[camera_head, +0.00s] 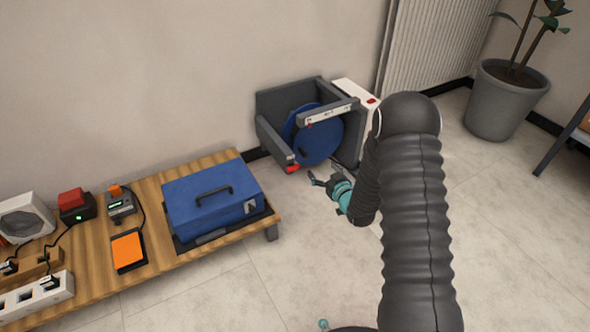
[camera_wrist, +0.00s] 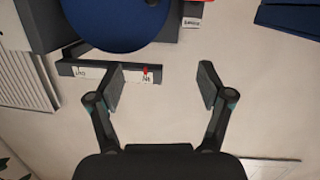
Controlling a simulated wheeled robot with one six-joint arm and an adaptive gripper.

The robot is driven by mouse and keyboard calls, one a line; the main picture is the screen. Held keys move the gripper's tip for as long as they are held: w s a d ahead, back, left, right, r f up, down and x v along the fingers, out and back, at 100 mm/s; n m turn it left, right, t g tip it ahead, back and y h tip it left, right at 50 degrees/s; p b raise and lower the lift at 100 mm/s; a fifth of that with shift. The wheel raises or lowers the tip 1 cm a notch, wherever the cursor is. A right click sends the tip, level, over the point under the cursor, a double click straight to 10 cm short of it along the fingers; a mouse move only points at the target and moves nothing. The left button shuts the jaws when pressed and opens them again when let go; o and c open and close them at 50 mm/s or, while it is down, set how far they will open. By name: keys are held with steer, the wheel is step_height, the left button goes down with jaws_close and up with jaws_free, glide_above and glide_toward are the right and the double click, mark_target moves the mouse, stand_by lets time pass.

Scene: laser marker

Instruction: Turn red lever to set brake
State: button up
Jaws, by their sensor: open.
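A grey chair-like frame (camera_head: 268,104) with a round blue disc (camera_head: 318,147) stands on the floor against the wall. A small red lever (camera_head: 309,125) sits on its white-labelled grey bar; it also shows in the wrist view (camera_wrist: 146,71). A second, larger red piece (camera_head: 293,168) is at the front end of the left grey arm, partly cut off at the top of the wrist view (camera_wrist: 195,1). I cannot tell which one is the brake lever. My gripper (camera_head: 322,180) is open and empty in front of the frame; its fingers (camera_wrist: 163,88) touch neither red piece.
A low wooden bench (camera_head: 88,266) at left carries a blue case (camera_head: 180,200), a power strip and small devices. A white box with a red button (camera_head: 372,100), a radiator (camera_head: 430,45) and a potted plant (camera_head: 505,100) are at right. Tiled floor in front is clear.

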mark_target(295, 169)
steer(key=s+a+f+y, duration=0.2)
steer(key=s+a+f, duration=0.15)
steer(key=f, duration=0.45)
steer(key=shift+t, duration=0.4)
steer(key=x, duration=0.8)
steer(key=b+x, duration=0.1)
steer(key=x, duration=0.4)
steer(key=shift+w+d+r, duration=0.15)
steer(key=shift+d+r, duration=0.05)
steer(key=shift+r, duration=0.15)
steer(key=c, duration=1.2)
steer(key=shift+o, duration=0.2)
